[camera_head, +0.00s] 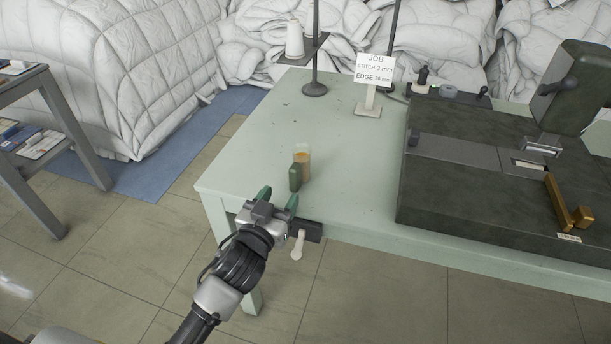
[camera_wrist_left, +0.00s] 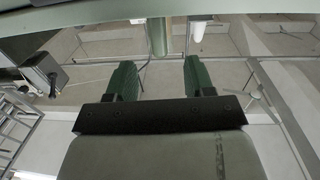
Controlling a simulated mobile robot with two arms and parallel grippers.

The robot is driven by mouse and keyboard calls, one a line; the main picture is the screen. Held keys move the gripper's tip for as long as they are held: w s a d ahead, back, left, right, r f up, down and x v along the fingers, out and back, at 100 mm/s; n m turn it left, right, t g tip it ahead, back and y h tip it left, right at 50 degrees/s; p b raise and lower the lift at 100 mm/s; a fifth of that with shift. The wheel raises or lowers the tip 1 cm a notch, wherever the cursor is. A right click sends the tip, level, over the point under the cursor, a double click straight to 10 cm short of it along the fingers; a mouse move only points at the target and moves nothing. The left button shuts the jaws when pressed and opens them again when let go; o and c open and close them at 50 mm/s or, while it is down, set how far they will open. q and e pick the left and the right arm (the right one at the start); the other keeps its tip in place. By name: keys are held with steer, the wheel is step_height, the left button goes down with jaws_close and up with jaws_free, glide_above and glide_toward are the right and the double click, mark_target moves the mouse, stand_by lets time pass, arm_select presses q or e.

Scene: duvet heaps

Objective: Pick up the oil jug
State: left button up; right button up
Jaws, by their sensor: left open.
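The oil jug (camera_head: 304,157) is a small, clear container with amber oil in it. It stands upright on the pale green table (camera_head: 252,152) near its front left corner. My right gripper is not in view.
A black bracket with a white lever (camera_head: 298,244) hangs at the front edge beside my left gripper. A dark machine (camera_head: 455,194) fills the table's right side. A sign (camera_head: 374,75) and a post with a white cone (camera_head: 294,38) stand behind. The tabletop around the jug is clear.

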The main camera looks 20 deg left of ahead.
mark_target(292, 178)
arm_select(q)
steer(key=w, duration=0.2)
steer(key=shift+w+d, duration=0.1)
steer(key=shift+w, duration=0.3)
steer(key=w, duration=0.5)
steer(key=shift+w+d, duration=0.4)
steer(key=shift+r, duration=0.1)
jaws_close()
